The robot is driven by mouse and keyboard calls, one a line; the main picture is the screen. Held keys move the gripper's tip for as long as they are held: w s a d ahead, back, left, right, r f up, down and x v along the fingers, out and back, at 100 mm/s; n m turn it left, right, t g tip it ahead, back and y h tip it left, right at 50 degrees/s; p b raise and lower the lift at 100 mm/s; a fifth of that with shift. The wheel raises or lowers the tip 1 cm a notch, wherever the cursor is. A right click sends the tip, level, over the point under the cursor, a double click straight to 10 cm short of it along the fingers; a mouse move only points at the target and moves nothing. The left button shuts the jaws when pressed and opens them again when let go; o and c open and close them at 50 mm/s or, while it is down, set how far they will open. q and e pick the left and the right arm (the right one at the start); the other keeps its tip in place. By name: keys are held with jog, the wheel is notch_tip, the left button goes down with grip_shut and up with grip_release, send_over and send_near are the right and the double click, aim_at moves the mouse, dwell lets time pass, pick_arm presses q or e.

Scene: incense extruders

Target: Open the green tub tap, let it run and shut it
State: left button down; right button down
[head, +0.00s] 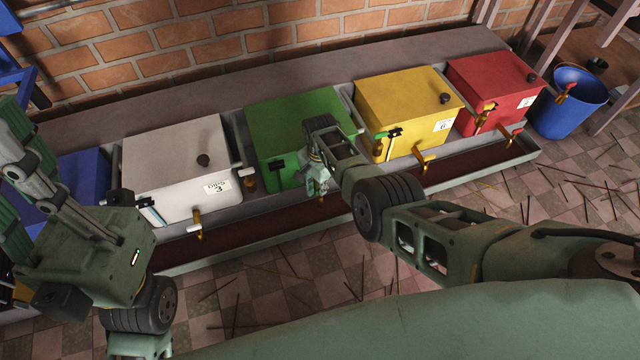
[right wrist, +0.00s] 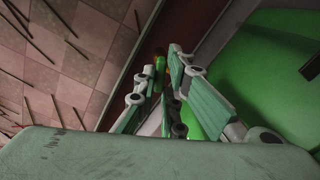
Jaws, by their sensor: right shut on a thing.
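The green tub (head: 290,125) stands in the middle of the row in the head view, with my right arm across its front right part. It also fills the right of the right wrist view (right wrist: 265,70). My right gripper (head: 318,188) is at the tub's lower front, where its tap is mostly hidden. In the right wrist view the right gripper's fingers (right wrist: 160,85) are closed together around something small; a green and orange piece (right wrist: 159,62) shows by the fingertips. My left arm is at the left of the head view; its fingertips are not clearly seen.
A white tub (head: 175,165), a yellow tub (head: 405,105) and a red tub (head: 490,90) flank the green one. A dark trough (head: 270,232) runs below the taps. A blue bucket (head: 570,110) stands at the right. Thin sticks litter the tiled floor (head: 560,200).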

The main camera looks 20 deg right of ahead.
jog(key=shift+m, duration=2.3)
jog(key=c, duration=1.8)
grip_release()
jog(key=shift+c, duration=0.2)
jog(key=shift+r, duration=0.1)
notch_tip(320, 180, up, 12)
